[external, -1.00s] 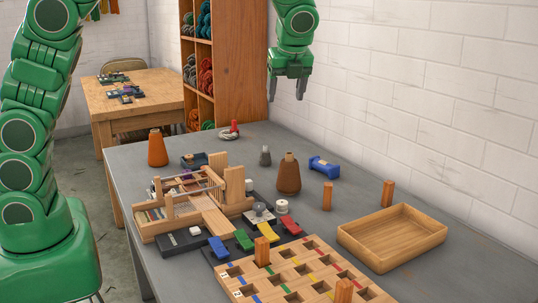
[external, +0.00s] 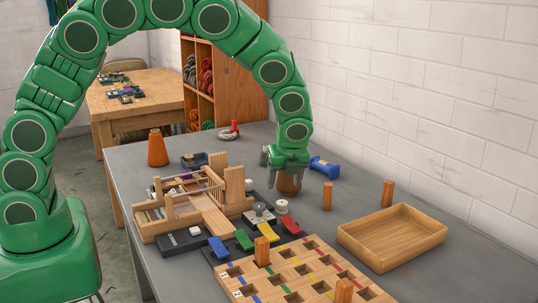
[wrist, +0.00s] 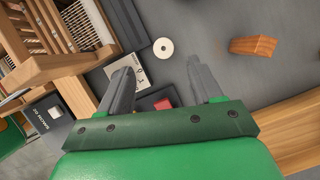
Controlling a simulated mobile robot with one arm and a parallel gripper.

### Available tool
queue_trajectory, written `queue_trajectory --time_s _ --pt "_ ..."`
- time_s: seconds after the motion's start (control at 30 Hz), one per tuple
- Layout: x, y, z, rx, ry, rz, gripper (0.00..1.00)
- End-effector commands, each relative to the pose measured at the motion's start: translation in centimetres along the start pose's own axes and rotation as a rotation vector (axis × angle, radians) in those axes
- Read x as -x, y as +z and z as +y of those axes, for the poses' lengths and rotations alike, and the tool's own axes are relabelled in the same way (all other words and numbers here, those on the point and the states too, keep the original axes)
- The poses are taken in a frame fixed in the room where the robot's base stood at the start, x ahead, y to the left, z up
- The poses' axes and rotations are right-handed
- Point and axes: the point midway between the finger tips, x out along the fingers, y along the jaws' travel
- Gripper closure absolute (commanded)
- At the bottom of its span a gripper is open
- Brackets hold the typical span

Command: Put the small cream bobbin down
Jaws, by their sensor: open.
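A small cream bobbin (external: 282,207) stands upright on the grey table, right of the loom's dark base. In the wrist view, the bobbin (wrist: 163,47) appears from above as a pale disc with a central hole. It lies just beyond the fingertips, between their lines and apart from both. My gripper (external: 284,171) is open and above the table, in front of the brown cone (external: 289,186), which it partly hides. The gripper's two fingers (wrist: 160,67) show spread and empty in the wrist view.
A wooden loom (external: 209,213) stands left of the bobbin. Nearby are a grey disc on a card (external: 259,210), a red block (external: 291,225), and a slotted wooden board (external: 305,268). A wooden peg (external: 327,196) and empty wooden tray (external: 392,237) are to the right.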

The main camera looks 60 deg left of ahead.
Motion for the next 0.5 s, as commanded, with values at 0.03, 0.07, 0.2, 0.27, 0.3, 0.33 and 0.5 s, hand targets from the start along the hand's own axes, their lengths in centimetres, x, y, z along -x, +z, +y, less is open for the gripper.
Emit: queue_trajectory --time_s 0.03,0.07,0.2,0.27,0.3,0.33,0.5 --pt "-0.5 -0.2 0.0 0.0 0.001 0.0 0.35" --pt "-0.7 -0.2 0.0 0.0 0.001 0.001 0.35" --pt "-1.8 -0.3 0.0 0.001 0.002 0.0 0.35" --pt "-2.4 -0.2 0.0 0.0 0.003 0.0 0.35" --pt "-2.8 -0.2 0.1 0.0 0.003 -0.001 0.35" --pt "-3.0 -0.3 0.1 0.0 0.003 -0.001 0.35" --pt "-3.7 -0.3 -0.1 0.0 0.001 -0.001 0.35"
